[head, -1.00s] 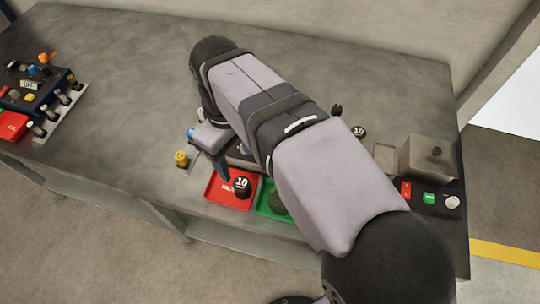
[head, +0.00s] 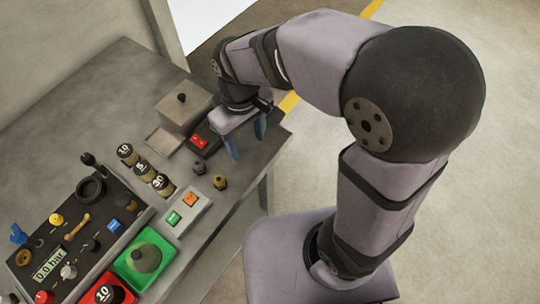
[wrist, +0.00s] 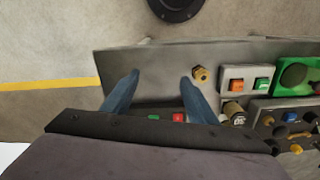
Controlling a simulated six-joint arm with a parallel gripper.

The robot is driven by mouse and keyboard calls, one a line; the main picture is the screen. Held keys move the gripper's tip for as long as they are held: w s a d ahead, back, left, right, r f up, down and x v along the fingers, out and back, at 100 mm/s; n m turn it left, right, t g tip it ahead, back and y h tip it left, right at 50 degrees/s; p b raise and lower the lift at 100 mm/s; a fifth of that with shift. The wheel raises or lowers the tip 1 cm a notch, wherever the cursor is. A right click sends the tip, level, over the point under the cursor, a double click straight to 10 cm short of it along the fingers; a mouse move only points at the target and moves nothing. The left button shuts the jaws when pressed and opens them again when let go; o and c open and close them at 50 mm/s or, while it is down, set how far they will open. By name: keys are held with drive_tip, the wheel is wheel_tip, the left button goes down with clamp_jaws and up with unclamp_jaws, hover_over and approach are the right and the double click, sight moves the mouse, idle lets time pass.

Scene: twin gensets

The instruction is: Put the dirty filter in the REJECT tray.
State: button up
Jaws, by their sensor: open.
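The red tray (head: 91,298) is at the bottom edge of the head view, partly cut off. A dark round filter marked 10 (head: 104,293) stands in it; I cannot tell for sure that this is the dirty one. The tray's lettering is not readable now. My gripper (head: 248,147) is open and empty at the bench's right end, beside the switch box with a red button (head: 199,141), well away from the tray. Its two blue fingers also show apart in the wrist view (wrist: 160,78), with nothing between them.
A green tray (head: 164,246) holding a dark greenish round thing adjoins the red tray. Several numbered filters (head: 141,167) stand in a row. Brass fittings (head: 220,182), a two-button box (head: 184,212), a lidded metal box (head: 184,105) and a gauge panel (head: 68,245) crowd the bench.

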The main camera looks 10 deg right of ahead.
drive_tip(key=s+d+f+m, duration=0.2)
drive_tip(key=s+d+m, duration=0.1)
drive_tip(key=d, duration=0.4)
drive_tip(key=s+d+f+m, duration=0.1)
drive_tip(key=s+d+m, duration=0.2)
drive_tip(key=d, duration=0.4)
drive_tip(key=shift+f+m, duration=0.3)
drive_tip(key=shift+f, duration=0.1)
